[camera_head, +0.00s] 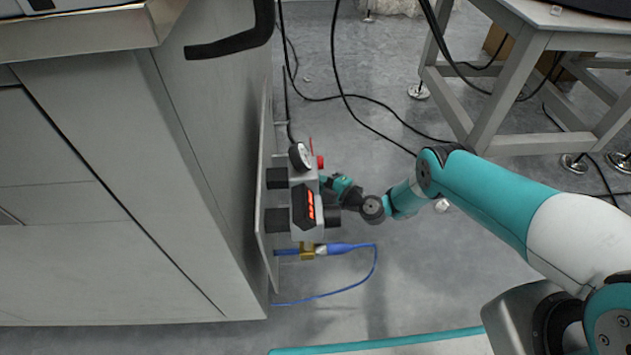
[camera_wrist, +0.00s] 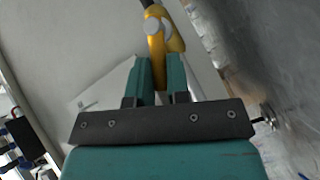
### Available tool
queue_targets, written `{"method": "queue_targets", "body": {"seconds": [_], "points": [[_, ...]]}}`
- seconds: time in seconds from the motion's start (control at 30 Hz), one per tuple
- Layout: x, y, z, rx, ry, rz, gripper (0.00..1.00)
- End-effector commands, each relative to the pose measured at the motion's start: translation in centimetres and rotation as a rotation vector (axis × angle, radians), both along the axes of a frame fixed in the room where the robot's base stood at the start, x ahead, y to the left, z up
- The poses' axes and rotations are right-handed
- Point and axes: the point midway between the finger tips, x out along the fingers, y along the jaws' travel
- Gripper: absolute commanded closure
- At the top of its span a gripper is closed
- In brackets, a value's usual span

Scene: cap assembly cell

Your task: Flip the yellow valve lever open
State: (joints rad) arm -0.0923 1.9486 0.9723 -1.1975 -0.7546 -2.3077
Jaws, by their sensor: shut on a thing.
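The yellow valve lever (camera_wrist: 157,60) runs down from a yellow valve body (camera_wrist: 173,28) at the top of the wrist view. My gripper (camera_wrist: 159,75) has its two teal fingers on either side of the lever, shut on it. In the head view my gripper (camera_head: 336,184) is at the right side of the valve and gauge assembly (camera_head: 302,212) on the side of the grey cabinet. The lever itself cannot be made out there, behind the assembly and my gripper.
A round gauge (camera_head: 300,156), a red part (camera_head: 320,162) and a red-lit display (camera_head: 311,205) sit close to my gripper. A blue hose (camera_head: 375,262) loops below. Black cables (camera_head: 345,97) hang behind, and a grey table frame (camera_head: 487,105) stands at the upper right.

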Motion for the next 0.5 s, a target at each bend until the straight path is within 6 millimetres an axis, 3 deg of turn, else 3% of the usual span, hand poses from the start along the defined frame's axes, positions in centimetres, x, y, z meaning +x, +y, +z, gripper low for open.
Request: {"method": "queue_targets", "body": {"seconds": [0.5], "points": [[-0.2,-0.3,-2.0,-0.001,-0.325,-0.011,1.0]]}}
